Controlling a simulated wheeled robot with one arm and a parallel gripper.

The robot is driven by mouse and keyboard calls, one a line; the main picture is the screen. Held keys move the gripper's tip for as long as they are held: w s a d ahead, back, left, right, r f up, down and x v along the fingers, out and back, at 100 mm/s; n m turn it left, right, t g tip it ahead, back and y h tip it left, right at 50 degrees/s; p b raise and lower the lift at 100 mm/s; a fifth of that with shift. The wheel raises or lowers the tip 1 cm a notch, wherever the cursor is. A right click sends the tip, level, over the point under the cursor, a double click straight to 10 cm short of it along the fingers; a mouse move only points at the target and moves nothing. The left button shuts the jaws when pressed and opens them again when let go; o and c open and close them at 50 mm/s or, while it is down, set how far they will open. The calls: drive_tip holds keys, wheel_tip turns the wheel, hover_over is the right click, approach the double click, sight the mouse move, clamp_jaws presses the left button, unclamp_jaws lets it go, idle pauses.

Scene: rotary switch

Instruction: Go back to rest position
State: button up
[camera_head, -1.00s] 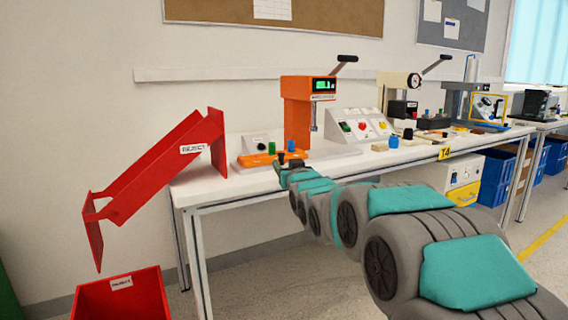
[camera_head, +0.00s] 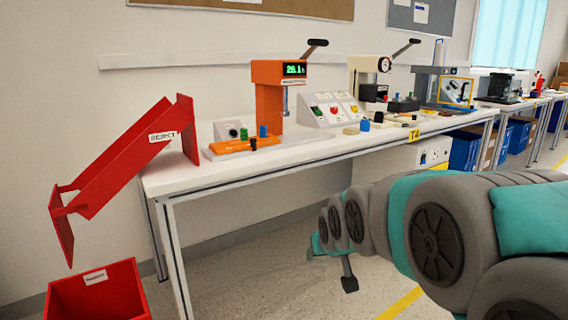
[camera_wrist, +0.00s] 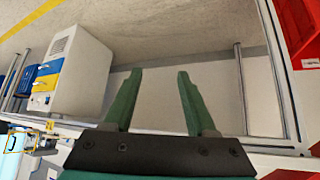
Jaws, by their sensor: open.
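My gripper (camera_wrist: 156,95) shows in the wrist view with its two green fingers apart and nothing between them. In the head view my arm reaches from the right, and its end hangs in front of the white workbench (camera_head: 240,177), below the level of its top. The rotary switch is perhaps the black knob on the small grey box (camera_head: 230,130) at the bench's left end; it is too small to be sure. The gripper is apart from the bench and its devices. The fingers are hard to make out in the head view.
A red reject chute (camera_head: 125,155) slopes down from the bench's left end, above a red bin (camera_head: 97,292) on the floor. An orange press (camera_head: 271,95) and a sloped button panel (camera_head: 328,110) stand on the bench. Open floor lies in front of it.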

drive_tip(key=s+d+f+g, duration=0.2)
drive_tip(key=s+f+g, duration=0.1)
drive_tip(key=s, duration=0.9)
drive_tip(key=s+d+f+m+g, duration=0.1)
drive_tip(key=s+d+f+g, duration=0.1)
drive_tip(key=s, duration=1)
drive_tip(key=s+d+f+g, duration=0.2)
drive_tip(key=s+g, duration=0.3)
drive_tip(key=s, duration=0.7)
drive_tip(key=shift+d+f+m+h, duration=0.2)
drive_tip(key=shift+f+m+h, duration=0.15)
drive_tip(key=shift+f, duration=0.45)
